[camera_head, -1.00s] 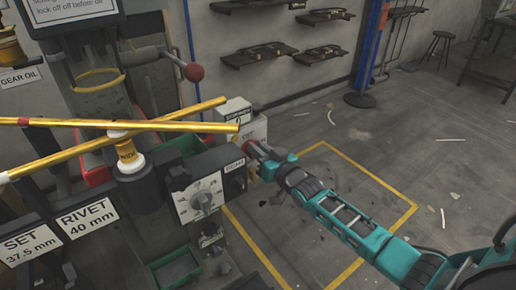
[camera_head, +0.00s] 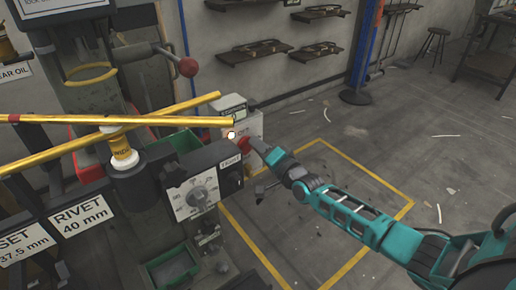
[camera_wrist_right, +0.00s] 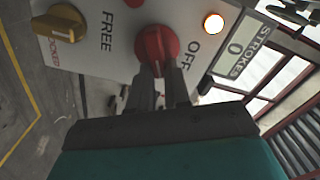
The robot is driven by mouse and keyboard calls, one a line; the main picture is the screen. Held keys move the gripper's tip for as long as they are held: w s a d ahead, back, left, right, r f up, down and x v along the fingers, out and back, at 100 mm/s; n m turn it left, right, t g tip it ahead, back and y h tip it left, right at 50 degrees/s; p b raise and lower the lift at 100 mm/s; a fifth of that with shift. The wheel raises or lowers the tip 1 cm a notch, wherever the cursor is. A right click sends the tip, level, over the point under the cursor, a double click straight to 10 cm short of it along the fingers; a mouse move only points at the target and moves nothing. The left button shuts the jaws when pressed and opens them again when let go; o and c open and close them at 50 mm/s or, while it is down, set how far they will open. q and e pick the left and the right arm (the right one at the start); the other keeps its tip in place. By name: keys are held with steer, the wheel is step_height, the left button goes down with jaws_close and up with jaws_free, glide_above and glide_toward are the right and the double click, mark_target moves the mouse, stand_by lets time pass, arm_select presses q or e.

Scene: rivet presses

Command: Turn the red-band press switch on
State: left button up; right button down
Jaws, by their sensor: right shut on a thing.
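A red rotary switch knob (camera_wrist_right: 157,48) sits on a pale control panel (camera_wrist_right: 110,62) in the right wrist view, beside the word OFF. My right gripper (camera_wrist_right: 160,82) is shut on this knob, its fingers on the knob's near side. In the head view the red knob (camera_head: 243,143) and the bright lamp (camera_head: 231,134) show at the tip of my right gripper (camera_head: 254,146). My left gripper is out of view.
A yellow knob (camera_wrist_right: 62,22) by FREE and a STROKES counter (camera_wrist_right: 240,45) reading 0 share the panel. A grey dial box (camera_head: 195,190) stands close left. Floor at right is mostly open.

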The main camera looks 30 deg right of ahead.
steer(key=m+b, duration=0.1)
steer(key=m, duration=0.1)
steer(key=f+m+b, duration=0.1)
steer(key=m, duration=0.2)
steer(key=shift+d, duration=0.1)
steer(key=shift+m, duration=0.3)
stand_by(0.4)
steer(key=c, duration=1.1)
jaws_free()
steer(key=s+p, duration=0.1)
steer(key=s, duration=0.3)
steer(key=s+d, duration=0.1)
steer(key=s, duration=0.3)
steer(key=s+p, duration=0.1)
steer(key=s, duration=0.3)
steer(key=shift+s+d+p, duration=0.3)
steer(key=shift+s+d, duration=0.1)
